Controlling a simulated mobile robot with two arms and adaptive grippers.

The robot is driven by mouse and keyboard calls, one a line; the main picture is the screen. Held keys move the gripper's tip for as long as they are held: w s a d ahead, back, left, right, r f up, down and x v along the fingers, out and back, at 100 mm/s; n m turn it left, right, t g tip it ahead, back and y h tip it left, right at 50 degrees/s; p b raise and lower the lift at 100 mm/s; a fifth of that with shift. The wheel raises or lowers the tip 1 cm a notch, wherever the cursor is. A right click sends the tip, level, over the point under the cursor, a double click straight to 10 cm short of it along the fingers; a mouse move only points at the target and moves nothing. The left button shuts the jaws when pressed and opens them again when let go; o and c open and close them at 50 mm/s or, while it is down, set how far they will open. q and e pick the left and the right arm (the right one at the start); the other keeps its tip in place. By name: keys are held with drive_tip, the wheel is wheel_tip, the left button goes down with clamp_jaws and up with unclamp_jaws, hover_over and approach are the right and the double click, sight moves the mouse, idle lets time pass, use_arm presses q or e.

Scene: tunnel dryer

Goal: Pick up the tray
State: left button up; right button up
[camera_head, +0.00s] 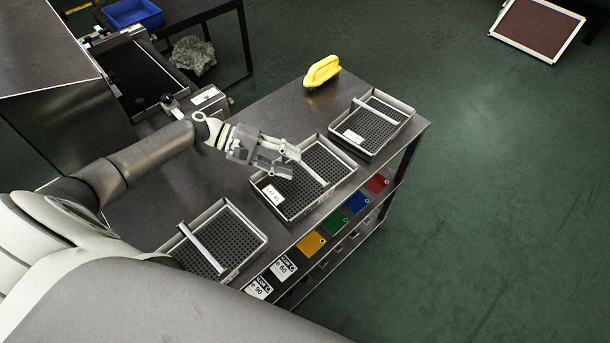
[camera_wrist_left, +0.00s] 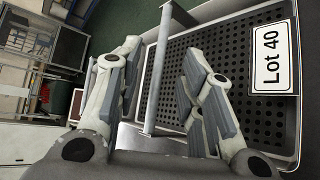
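Three grey perforated trays with bar handles rest on the steel table. The middle tray (camera_head: 272,207) has a white label; in the left wrist view this tray (camera_wrist_left: 228,22) reads "Lot 40". One tray (camera_head: 262,247) lies nearer me and another (camera_head: 408,123) lies at the far right. My left gripper (camera_head: 284,160) is at the near-left end of the middle tray's handle (camera_head: 312,172). In the left wrist view my left gripper (camera_wrist_left: 160,85) is open, with the handle (camera_wrist_left: 157,75) between its fingers and a gap visible. My right gripper is out of view.
A dark conveyor (camera_head: 140,72) and a blue bin (camera_head: 133,13) are at upper left. Green floor (camera_head: 500,200) is clear at right.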

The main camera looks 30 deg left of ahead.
sight(303, 165)
use_arm(q)
drive_tip(key=x, duration=0.2)
drive_tip(key=p+x, duration=0.1)
drive_tip(key=x, duration=0.1)
drive_tip(key=shift+w+d+f, duration=0.2)
drive_tip(key=shift+w+f, duration=0.05)
drive_tip(key=shift+w, duration=0.1)
drive_tip(key=shift+w+d+f, duration=0.1)
drive_tip(key=shift+d+f, duration=0.05)
drive_tip(key=shift+d, duration=0.05)
drive_tip(key=shift+c, duration=0.4)
drive_tip(key=shift+c, duration=1.2)
clamp_jaws()
